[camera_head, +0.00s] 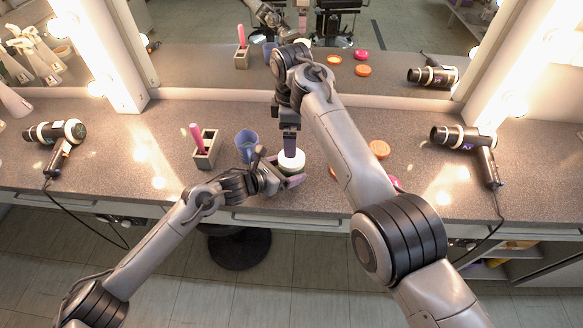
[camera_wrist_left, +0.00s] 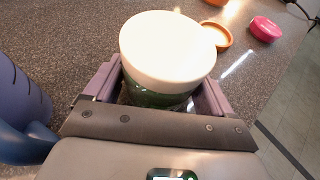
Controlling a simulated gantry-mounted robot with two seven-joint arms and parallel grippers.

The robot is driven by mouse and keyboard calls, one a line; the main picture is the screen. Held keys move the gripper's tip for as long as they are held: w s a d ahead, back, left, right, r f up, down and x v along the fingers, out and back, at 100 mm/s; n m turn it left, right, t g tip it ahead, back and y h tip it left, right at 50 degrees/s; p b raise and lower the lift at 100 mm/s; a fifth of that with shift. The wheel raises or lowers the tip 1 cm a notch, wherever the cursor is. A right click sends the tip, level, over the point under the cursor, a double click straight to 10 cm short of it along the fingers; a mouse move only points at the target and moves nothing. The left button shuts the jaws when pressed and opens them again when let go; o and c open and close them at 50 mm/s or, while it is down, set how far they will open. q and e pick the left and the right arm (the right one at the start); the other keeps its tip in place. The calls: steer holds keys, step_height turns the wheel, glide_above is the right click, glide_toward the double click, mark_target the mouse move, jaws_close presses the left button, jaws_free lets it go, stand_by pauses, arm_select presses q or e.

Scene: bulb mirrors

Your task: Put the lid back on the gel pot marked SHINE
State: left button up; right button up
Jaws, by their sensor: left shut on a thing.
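A green pot (camera_head: 293,173) stands near the middle of the counter with a wide white lid (camera_head: 291,160) on top. In the left wrist view, the lid (camera_wrist_left: 168,45) covers the pot's mouth, and a strip of the green pot (camera_wrist_left: 155,97) shows below it. My left gripper (camera_head: 284,176) is shut around the pot, with a purple finger on each side. My right gripper (camera_head: 291,150) points down at the lid from above. Whether its fingers touch the lid is unclear. I cannot read any marking on the pot.
A blue cup (camera_head: 247,143) and a grey holder (camera_head: 207,150) stand left of the pot. An orange disc (camera_head: 379,149) and a pink piece (camera_head: 394,183) lie to the right. Hair dryers (camera_head: 57,132) (camera_head: 466,141) lie at both sides. A mirror (camera_head: 395,50) stands behind.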

mark_target(291, 167)
arm_select(q)
jaws_close()
arm_select(e)
steer(key=n, duration=0.4)
steer(key=shift+r+n, duration=0.1)
steer(key=shift+n, duration=0.2)
steer(key=n, duration=0.4)
steer(key=shift+f, duration=0.2)
steer(key=shift+f, duration=3.9)
